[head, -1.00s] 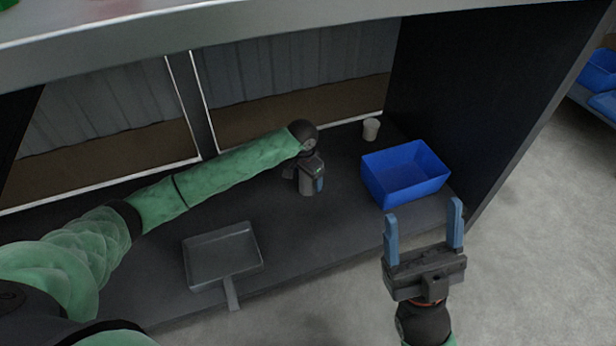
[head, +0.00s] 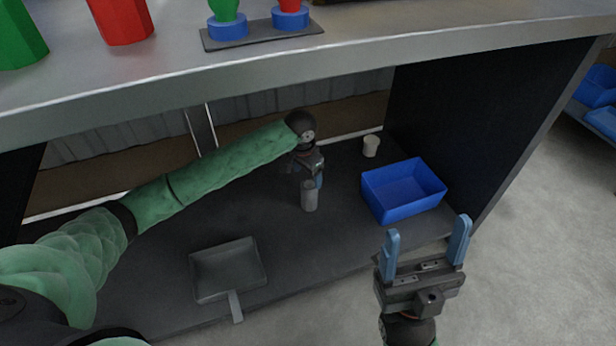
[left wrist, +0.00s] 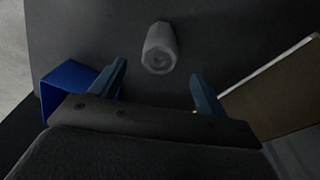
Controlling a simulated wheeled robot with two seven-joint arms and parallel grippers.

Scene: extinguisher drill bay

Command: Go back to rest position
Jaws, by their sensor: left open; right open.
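My left gripper (head: 318,178) is over the lower shelf, at the end of the green arm, partly hidden by its own wrist. A grey cylinder (head: 309,197) stands upright on the shelf just in front of it. In the left wrist view the cylinder (left wrist: 160,48) shows beyond the two spread blue fingers, with a gap to each; the left gripper (left wrist: 160,72) is open and holds nothing. My right gripper (head: 427,232) is open and empty, fingers up, in front of the shelf's right end near the blue bin (head: 404,190).
A grey dustpan-like tray (head: 228,270) lies at the shelf's front left. A pale cup (head: 370,146) stands behind the bin. The upper counter (head: 300,60) overhangs the shelf, with red and green objects on it. A dark side panel (head: 480,120) closes the right end.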

